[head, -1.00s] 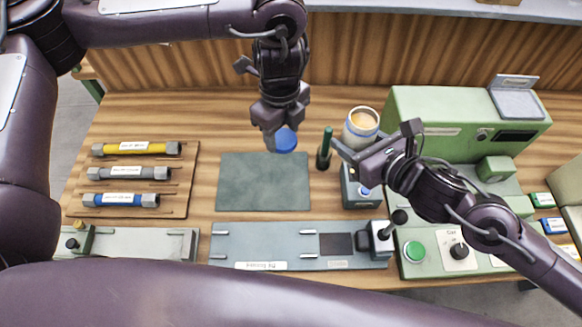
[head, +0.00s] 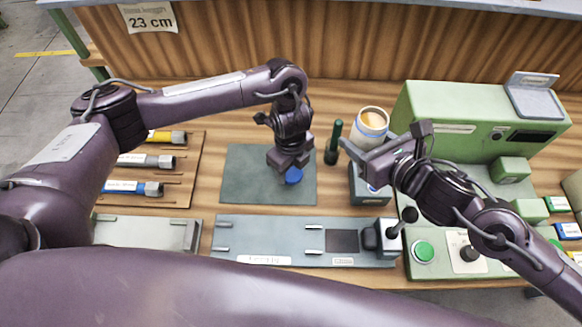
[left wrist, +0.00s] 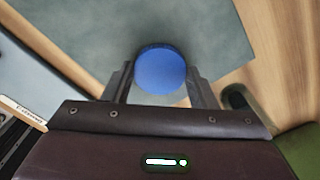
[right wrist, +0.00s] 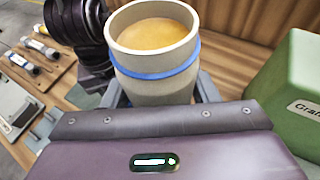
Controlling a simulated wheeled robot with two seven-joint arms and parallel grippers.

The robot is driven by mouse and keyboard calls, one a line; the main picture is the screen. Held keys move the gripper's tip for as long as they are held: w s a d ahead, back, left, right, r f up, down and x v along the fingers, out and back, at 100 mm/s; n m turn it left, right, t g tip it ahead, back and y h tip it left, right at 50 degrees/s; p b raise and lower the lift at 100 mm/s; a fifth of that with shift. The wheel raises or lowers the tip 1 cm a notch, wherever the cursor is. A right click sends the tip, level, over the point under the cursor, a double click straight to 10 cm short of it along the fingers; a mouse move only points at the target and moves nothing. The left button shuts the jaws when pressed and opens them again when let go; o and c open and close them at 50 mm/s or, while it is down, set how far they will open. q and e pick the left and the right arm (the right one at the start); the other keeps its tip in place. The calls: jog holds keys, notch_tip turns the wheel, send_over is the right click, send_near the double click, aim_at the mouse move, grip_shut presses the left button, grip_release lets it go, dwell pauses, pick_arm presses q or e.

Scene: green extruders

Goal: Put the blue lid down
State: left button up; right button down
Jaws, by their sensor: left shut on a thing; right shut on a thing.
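The blue lid (head: 293,176) is in my left gripper (head: 284,170), over the right part of the dark green mat (head: 245,190). In the left wrist view the lid (left wrist: 160,71) sits between the two fingers, which are shut on it. I cannot tell whether the lid touches the mat. My right gripper (head: 372,160) is shut on a beige jar (head: 370,128) with a blue band. In the right wrist view the jar (right wrist: 155,60) is upright, open at the top and filled with something tan.
A dark green cylinder (head: 333,142) stands right of the mat. A green machine (head: 440,115) stands at the right. A rack with yellow, grey and blue tubes (head: 180,190) lies at the left. A grey fixture plate (head: 285,240) lies in front of the mat.

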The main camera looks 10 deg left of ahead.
aim_at(291, 171)
pick_arm(q)
jog(key=shift+f, duration=0.15)
jog(key=shift+f, duration=0.25)
pick_arm(e)
jog(key=shift+f, duration=0.15)
pick_arm(q)
jog(key=o, duration=1.1)
jog(key=shift+c, duration=0.2)
pick_arm(e)
notch_tip(291, 171, up, 2)
jog(key=shift+p, duration=0.85)
pick_arm(q)
notch_tip(291, 171, up, 13)
jog(key=shift+f, duration=0.1)
